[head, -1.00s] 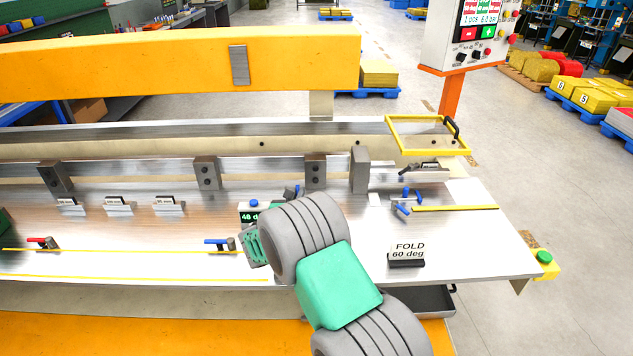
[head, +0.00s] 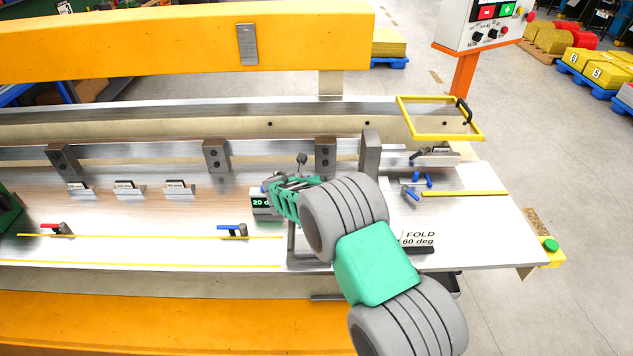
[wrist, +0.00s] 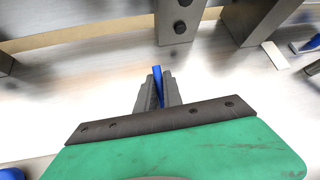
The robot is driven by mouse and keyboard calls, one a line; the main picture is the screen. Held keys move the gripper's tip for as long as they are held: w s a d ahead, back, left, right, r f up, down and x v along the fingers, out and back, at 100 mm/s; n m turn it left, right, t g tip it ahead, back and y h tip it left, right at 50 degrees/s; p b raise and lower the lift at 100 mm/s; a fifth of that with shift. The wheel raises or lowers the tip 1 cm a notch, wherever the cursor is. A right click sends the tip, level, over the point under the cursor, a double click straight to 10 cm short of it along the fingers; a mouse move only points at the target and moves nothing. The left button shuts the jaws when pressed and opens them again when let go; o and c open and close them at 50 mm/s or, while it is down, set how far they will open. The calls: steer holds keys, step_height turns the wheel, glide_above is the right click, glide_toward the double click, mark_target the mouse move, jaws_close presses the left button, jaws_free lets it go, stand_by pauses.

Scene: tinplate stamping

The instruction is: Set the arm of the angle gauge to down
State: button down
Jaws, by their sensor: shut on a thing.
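The angle gauge (head: 264,206) stands on the metal bench in the head view, and its green display reads "20 d", the rest cut off by my gripper. My gripper (head: 292,183) is just right of the display and covers most of the gauge. In the wrist view my gripper's fingers (wrist: 157,92) are shut on a slim blue piece (wrist: 158,78), which looks like the gauge arm's grip. Its lower part is hidden between the fingers. How the arm itself lies is hidden in the head view.
A blue-handled lever (head: 232,229) and a red-handled lever (head: 56,229) are to the left on the bench. Grey blocks (head: 325,158) stand behind. A "FOLD 60 deg" sign (head: 420,238) is at right, partly hidden by my arm. A yellow-framed guard (head: 440,136) is at back right.

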steer(key=shift+r, duration=0.1)
steer(key=c, duration=1.5)
jaws_free()
steer(key=b+v, duration=0.2)
steer(key=v, duration=0.5)
steer(key=shift+s+a+r, duration=0.15)
steer(key=shift+s+r, duration=0.05)
steer(key=shift+s, duration=0.1)
steer(key=shift+c, duration=0.3)
